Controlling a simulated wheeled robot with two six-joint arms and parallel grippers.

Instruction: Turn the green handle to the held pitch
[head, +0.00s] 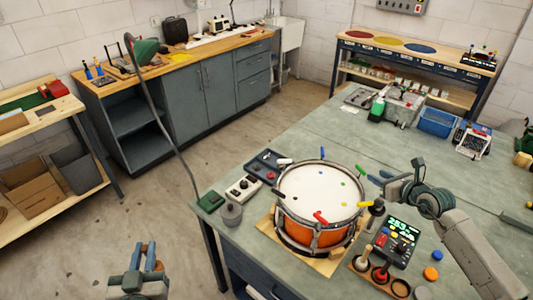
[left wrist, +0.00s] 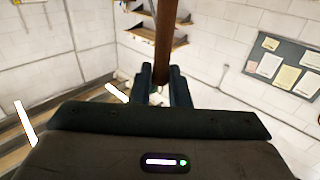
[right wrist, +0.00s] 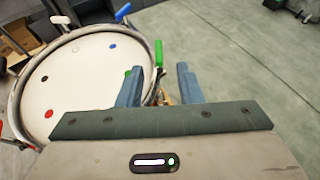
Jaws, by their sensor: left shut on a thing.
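The green handle (head: 359,168) stands at the rim of the orange drum (head: 297,231), at its back right. In the right wrist view the green handle (right wrist: 159,53) shows just beyond the gap between my fingers. My right gripper (head: 378,177) is open beside the drum; its two fingers (right wrist: 160,77) are apart, with nothing clearly gripped. My left gripper (head: 149,257) is away from the bench at lower left. It is shut on a brown rod (left wrist: 162,45) that rises from between its fingers. A meter (head: 398,241) with green digits stands right of the drum.
Yellow (head: 365,204), red (head: 320,218) and blue (head: 322,152) handles also ring the drum. Knobbed pegs in a wooden rack (head: 365,268) stand at front right. A small tray (head: 262,165) and control box (head: 243,187) lie left.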

